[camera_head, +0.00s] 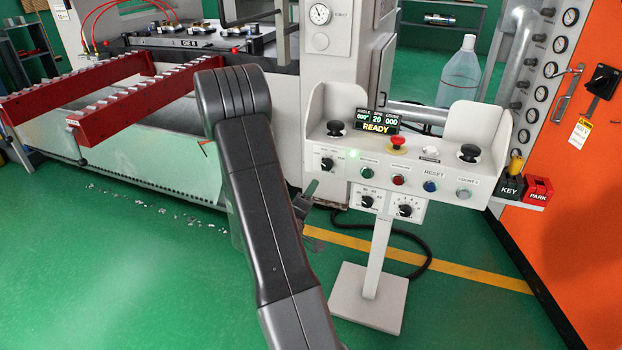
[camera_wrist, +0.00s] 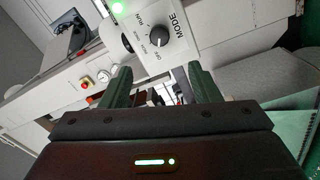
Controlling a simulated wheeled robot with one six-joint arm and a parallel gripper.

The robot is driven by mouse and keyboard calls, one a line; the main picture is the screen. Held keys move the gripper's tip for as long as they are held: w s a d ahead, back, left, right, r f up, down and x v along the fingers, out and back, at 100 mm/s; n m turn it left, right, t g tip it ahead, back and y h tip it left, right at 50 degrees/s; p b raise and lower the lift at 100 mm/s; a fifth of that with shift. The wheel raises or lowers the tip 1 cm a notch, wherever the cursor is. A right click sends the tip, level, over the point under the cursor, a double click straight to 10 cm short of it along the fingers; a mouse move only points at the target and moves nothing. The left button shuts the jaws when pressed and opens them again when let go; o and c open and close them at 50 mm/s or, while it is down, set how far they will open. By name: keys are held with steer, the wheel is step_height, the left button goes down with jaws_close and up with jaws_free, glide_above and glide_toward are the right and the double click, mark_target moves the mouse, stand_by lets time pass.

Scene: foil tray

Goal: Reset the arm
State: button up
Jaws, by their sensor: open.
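My gripper (camera_wrist: 160,84) is open in the wrist view, with its two dark green fingers apart and nothing between them. Beyond the fingertips is a white panel with a black MODE knob (camera_wrist: 158,41), apart from the fingers. In the head view my dark grey arm rises from the bottom centre, bends at the top and hides most of the gripper. A dark fingertip (camera_head: 311,189) shows just right of the arm, near the lower left of the white control console (camera_head: 340,185). The knob also shows on the console's left front (camera_head: 327,164).
The console stands on a post with a square foot (camera_head: 368,298). It carries black palm buttons, a red emergency button (camera_head: 397,142) and a READY display (camera_head: 376,123). A machine with red arms (camera_head: 130,108) is at left, an orange panel (camera_head: 570,180) at right. Green floor is open at lower left.

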mark_target(326, 166)
steer(key=x, duration=1.3)
steer(key=shift+w+d, duration=0.2)
steer(key=shift+w, duration=0.15)
